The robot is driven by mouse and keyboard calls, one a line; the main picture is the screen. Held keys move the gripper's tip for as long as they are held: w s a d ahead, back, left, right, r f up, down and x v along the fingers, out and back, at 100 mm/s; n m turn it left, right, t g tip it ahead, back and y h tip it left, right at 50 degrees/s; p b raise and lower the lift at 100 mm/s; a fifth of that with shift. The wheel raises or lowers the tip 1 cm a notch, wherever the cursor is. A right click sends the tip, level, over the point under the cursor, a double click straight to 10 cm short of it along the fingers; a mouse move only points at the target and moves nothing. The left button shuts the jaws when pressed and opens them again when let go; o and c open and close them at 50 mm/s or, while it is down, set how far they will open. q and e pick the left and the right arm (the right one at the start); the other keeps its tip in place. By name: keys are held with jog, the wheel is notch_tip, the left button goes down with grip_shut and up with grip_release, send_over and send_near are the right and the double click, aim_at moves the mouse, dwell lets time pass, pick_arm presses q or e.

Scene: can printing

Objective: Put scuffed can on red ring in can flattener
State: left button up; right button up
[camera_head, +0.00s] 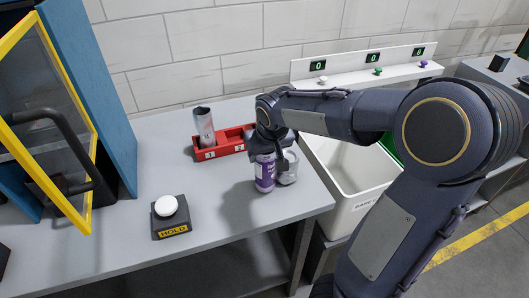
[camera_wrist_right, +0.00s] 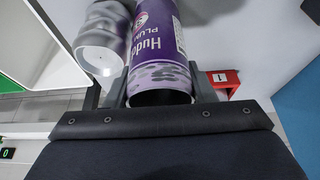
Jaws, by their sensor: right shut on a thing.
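A purple can (camera_head: 265,173) stands upright at the grey table's front right. It also shows in the right wrist view (camera_wrist_right: 160,35), with plum lettering and dark blotches on a pale band; I cannot tell whether these are scuffs. My right gripper (camera_head: 272,150) is shut on this can, with one finger on each side of it in the wrist view (camera_wrist_right: 160,85). A silver-grey can (camera_head: 289,169) stands close beside it. A blue machine (camera_head: 90,85) with a yellow-framed clear door (camera_head: 52,120) stands at the left, probably the flattener. No red ring shows. My left gripper is not in view.
A red numbered holder (camera_head: 220,151) holds a greyish can (camera_head: 203,124) in slot 1. A white button on a black HOLD box (camera_head: 171,228) sits at the front. A white bin (camera_head: 350,205) stands right of the table. The table's middle is clear.

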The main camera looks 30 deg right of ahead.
jog(key=o, duration=1.2)
jog(key=shift+f, duration=0.1)
jog(key=shift+c, duration=0.2)
